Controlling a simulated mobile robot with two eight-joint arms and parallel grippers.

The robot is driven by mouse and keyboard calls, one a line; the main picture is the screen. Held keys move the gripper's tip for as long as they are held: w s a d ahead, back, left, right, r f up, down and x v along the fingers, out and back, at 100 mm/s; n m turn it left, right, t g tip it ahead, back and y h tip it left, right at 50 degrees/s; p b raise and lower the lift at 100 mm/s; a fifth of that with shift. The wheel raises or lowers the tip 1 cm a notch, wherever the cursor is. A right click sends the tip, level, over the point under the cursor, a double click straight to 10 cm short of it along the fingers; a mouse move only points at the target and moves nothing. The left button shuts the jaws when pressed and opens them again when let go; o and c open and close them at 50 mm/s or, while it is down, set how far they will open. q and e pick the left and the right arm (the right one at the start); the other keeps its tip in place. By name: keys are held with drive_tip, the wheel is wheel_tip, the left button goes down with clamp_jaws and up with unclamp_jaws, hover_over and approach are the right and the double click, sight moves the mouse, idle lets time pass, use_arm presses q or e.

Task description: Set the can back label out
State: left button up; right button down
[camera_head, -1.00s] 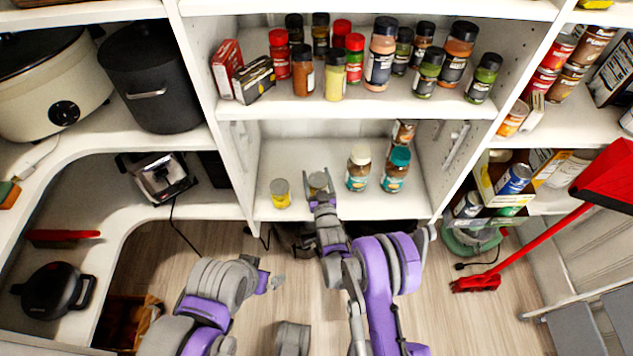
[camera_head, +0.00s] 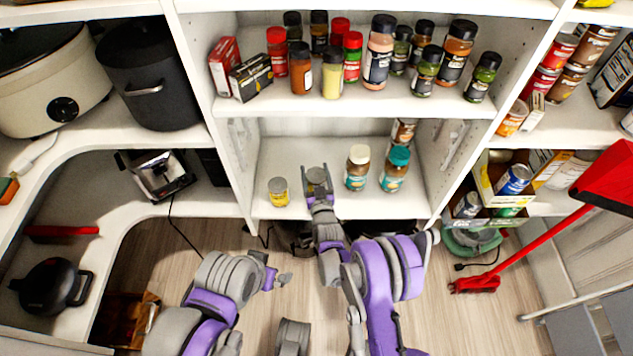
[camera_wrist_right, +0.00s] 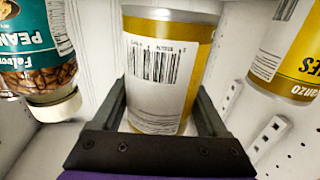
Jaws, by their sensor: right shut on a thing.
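My right gripper (camera_head: 318,184) is shut on a can (camera_head: 317,176) over the lower middle shelf. In the right wrist view, the gripper (camera_wrist_right: 168,118) has a finger on each side of the held can (camera_wrist_right: 165,75), whose white label panel with a barcode faces the camera and me. The wrist picture is upside down. I cannot tell whether the can's base touches the shelf. A second yellow can (camera_head: 278,192) stands to the left; it also shows in the wrist view (camera_wrist_right: 288,55). My left gripper (camera_head: 282,279) hangs low over the floor, its jaws unclear.
Two jars stand right of the held can, one white-lidded (camera_head: 357,168) and one teal-lidded (camera_head: 395,169). Another jar (camera_head: 403,131) is behind them. The upper shelf (camera_head: 330,108) carries several spice jars. Side walls bound the lower shelf (camera_head: 268,165), which has bare room behind the cans.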

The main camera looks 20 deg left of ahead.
drive_tip(key=shift+f+b, duration=0.4)
drive_tip(key=shift+f, duration=1.55)
drive_tip(key=shift+f, duration=0.15)
unclamp_jaws()
